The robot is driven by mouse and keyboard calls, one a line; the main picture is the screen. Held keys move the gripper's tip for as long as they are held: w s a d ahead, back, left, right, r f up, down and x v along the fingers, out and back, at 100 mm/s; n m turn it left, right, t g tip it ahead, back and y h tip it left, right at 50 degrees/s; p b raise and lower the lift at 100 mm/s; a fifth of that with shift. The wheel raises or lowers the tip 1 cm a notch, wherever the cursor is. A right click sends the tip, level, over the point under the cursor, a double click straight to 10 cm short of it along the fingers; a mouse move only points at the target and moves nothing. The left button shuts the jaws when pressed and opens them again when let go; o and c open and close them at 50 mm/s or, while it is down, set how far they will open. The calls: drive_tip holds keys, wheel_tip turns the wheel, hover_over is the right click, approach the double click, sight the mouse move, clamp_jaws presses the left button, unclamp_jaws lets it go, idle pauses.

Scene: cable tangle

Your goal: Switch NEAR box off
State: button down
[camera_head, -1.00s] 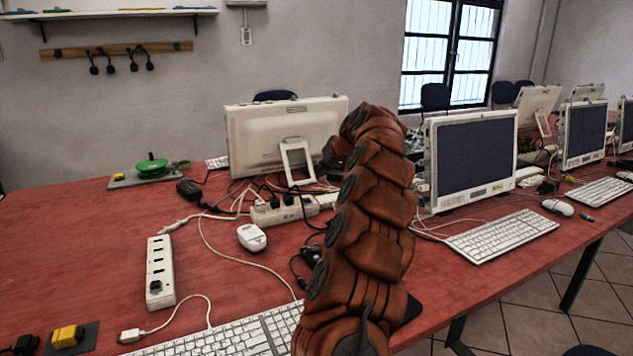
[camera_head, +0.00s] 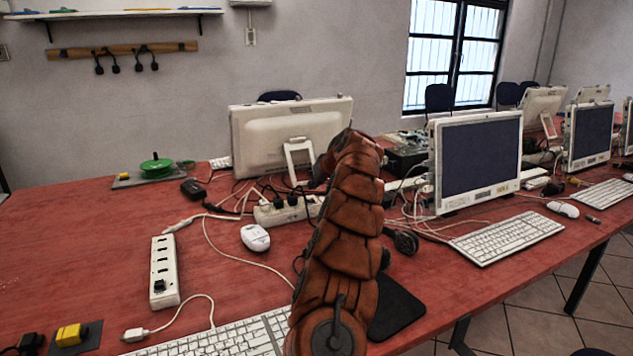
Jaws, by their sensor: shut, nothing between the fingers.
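Two white power boxes lie on the red table. The nearer one (camera_head: 164,255) is a long strip lying bare at left, with dark sockets along its top and a small black block (camera_head: 158,287) at its near end. I cannot tell whether that block is a switch or a plug, or its on or off position. The farther box (camera_head: 270,217) lies in front of the back monitor with black plugs in it, partly behind my arm. My brown segmented arm (camera_head: 340,235) rises from the bottom centre and bends away at the top. My gripper is hidden behind it.
White cables tangle around the farther box. A white mouse (camera_head: 255,238) lies between the boxes, and a keyboard (camera_head: 230,338) is at the front. A yellow block (camera_head: 70,335) is at front left. Monitors (camera_head: 288,137) stand behind and right. The table's left part is mostly clear.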

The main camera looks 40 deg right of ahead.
sight(310, 200)
drive_tip(key=shift+a+f, duration=0.2)
drive_tip(key=shift+f, duration=0.7)
drive_tip(key=shift+a+f, duration=0.15)
drive_tip(key=shift+f, duration=0.75)
